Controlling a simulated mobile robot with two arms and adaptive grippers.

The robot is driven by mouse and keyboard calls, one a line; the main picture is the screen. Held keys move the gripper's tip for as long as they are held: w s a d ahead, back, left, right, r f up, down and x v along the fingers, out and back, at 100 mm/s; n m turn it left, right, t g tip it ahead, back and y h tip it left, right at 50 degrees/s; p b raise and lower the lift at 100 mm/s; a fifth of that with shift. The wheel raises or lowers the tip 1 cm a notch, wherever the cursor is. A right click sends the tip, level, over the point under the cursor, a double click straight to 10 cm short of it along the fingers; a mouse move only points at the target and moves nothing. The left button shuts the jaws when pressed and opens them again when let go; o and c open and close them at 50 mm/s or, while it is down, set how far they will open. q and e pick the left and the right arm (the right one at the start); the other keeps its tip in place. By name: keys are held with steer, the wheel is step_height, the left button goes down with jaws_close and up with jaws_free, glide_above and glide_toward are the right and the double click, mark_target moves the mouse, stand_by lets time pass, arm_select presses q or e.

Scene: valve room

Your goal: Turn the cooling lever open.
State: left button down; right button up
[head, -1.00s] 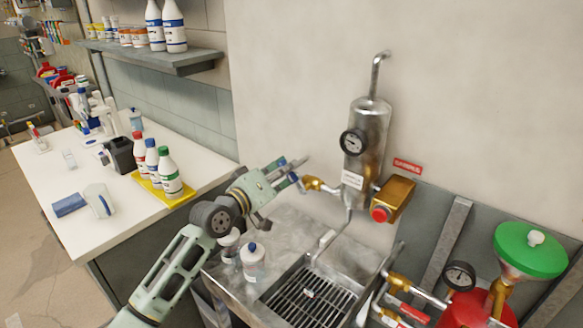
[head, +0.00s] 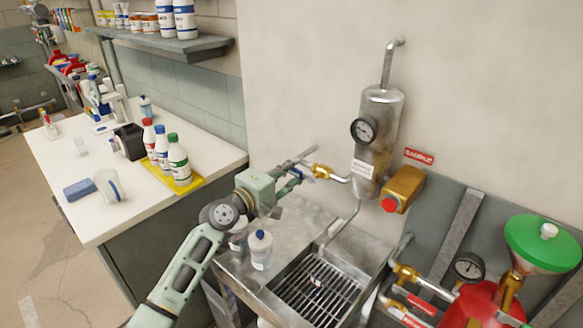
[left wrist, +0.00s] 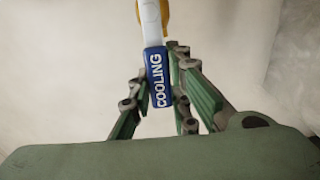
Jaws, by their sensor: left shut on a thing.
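The cooling lever has a blue grip marked "COOLING" (left wrist: 158,78) and a white stem. It also shows as a small blue patch (head: 296,173) beside a brass valve (head: 321,171) on the pipe at the left of the steel cylinder (head: 378,145). My left gripper (head: 288,182) reaches the lever from the left. In the left wrist view its green fingers (left wrist: 165,100) stand on both sides of the blue grip, shut on it. In the head view the fingers partly hide the lever. My right gripper is not in view.
A gauge (head: 364,130) and a brass box with a red knob (head: 402,190) sit on the cylinder. A steel sink with a grate (head: 316,290) is below. A white bottle (head: 261,250) stands near my arm. A red tank with a green funnel (head: 543,245) is at right.

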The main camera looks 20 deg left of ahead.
arm_select(q)
steer(key=shift+f, duration=0.2)
stand_by(0.3)
steer(key=c, duration=1.7)
jaws_free()
steer(key=shift+c, duration=0.2)
steer(key=shift+o, duration=0.6)
steer(key=v, duration=1.2)
steer(key=shift+r, duration=0.1)
